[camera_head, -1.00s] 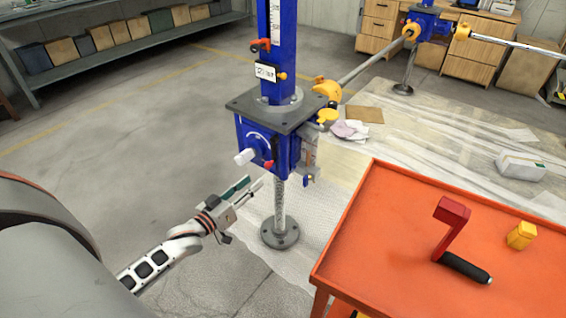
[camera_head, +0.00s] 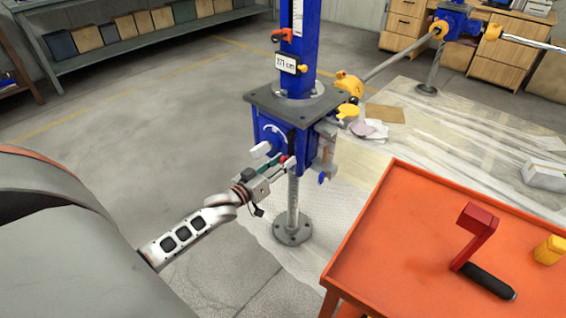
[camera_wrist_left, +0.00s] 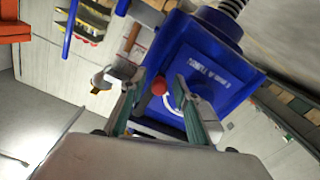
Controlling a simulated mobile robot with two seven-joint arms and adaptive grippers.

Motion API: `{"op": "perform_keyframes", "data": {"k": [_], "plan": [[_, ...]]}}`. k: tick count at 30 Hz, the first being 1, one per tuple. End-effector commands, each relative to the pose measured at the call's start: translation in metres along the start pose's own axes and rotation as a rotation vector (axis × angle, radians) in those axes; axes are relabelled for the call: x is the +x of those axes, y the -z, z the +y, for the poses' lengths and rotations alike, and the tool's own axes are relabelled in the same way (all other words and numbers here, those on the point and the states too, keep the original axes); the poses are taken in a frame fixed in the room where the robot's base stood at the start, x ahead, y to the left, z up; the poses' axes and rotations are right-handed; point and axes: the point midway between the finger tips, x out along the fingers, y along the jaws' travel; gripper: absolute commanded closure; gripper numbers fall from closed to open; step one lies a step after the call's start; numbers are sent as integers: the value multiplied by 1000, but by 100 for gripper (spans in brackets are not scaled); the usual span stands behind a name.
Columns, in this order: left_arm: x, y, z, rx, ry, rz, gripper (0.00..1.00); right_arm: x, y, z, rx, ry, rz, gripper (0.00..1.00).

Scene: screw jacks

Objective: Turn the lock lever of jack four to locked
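The blue jack (camera_head: 265,130) stands upright on a threaded spindle with a round grey foot (camera_head: 292,230). Its gear box carries a white handle (camera_head: 261,150) and a lever with a red knob (camera_head: 284,159); the lever's shaft is mostly hidden. My left gripper (camera_head: 278,172) is at the box's lower front, by the red knob. In the left wrist view, its green-padded fingers (camera_wrist_left: 157,90) are apart, with the red knob (camera_wrist_left: 158,86) seen between their tips; I see no grip on it. Whether a finger touches it I cannot tell. My right gripper is not in view.
An orange trolley (camera_head: 400,215) at the right bears a red crank with a black grip (camera_head: 487,280) and a yellow block (camera_head: 549,250). Another blue jack (camera_head: 455,20) stands at the back right. A shelf with boxes (camera_head: 120,35) is at the back left. Open floor lies left.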

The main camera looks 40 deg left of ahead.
Motion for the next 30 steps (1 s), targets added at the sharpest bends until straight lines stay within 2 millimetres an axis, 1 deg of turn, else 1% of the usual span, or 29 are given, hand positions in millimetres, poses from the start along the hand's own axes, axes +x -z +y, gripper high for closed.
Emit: {"op": "perform_keyframes", "data": {"k": [5,9,15,20,26,30], "plan": [[0,0,0,0,0,0,69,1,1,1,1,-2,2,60],[0,0,0,0,0,0,100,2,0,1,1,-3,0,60],[0,0,0,-2,0,1,100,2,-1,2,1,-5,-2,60],[0,2,3,-26,-1,3,100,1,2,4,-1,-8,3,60],[1,4,12,-113,-1,6,100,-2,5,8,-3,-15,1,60],[2,5,22,-221,-3,8,100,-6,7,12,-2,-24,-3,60]]}}
